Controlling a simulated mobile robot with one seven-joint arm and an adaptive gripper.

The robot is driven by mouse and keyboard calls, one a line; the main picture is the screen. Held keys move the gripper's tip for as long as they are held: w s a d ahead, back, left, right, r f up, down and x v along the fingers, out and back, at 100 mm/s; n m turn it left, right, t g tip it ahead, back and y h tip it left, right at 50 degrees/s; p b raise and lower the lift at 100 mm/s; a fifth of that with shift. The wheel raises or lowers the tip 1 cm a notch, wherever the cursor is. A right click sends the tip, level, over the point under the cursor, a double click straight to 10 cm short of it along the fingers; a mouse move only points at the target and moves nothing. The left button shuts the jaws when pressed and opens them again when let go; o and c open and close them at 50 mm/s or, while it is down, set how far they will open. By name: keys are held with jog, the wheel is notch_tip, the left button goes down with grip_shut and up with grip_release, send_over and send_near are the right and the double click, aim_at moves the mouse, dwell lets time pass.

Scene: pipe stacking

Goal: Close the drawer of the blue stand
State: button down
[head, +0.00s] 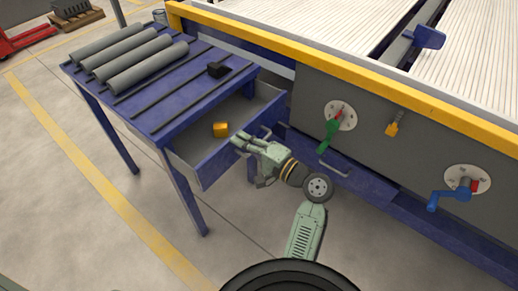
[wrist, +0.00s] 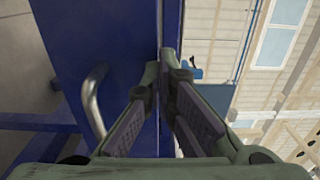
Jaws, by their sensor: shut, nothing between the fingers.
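The blue stand (head: 150,108) is at the upper left in the head view. Its drawer (head: 207,165) is pulled out toward the lower right, with a small orange block (head: 221,129) inside. My gripper (head: 238,139) is shut and empty at the drawer's blue front panel, close to its upper edge. In the wrist view my shut fingertips (wrist: 168,54) are over the blue drawer front (wrist: 95,50). A metal handle (wrist: 93,98) shows to the left of the fingers. I cannot tell whether the fingers touch the panel.
A large machine with a yellow rail (head: 345,70) stands to the right, with a green lever (head: 329,135) and a blue crank (head: 449,196). The floor at lower left is clear.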

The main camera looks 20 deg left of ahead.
jog(key=x, duration=1.1)
jog(key=shift+p, duration=0.4)
jog(key=shift+d, duration=0.1)
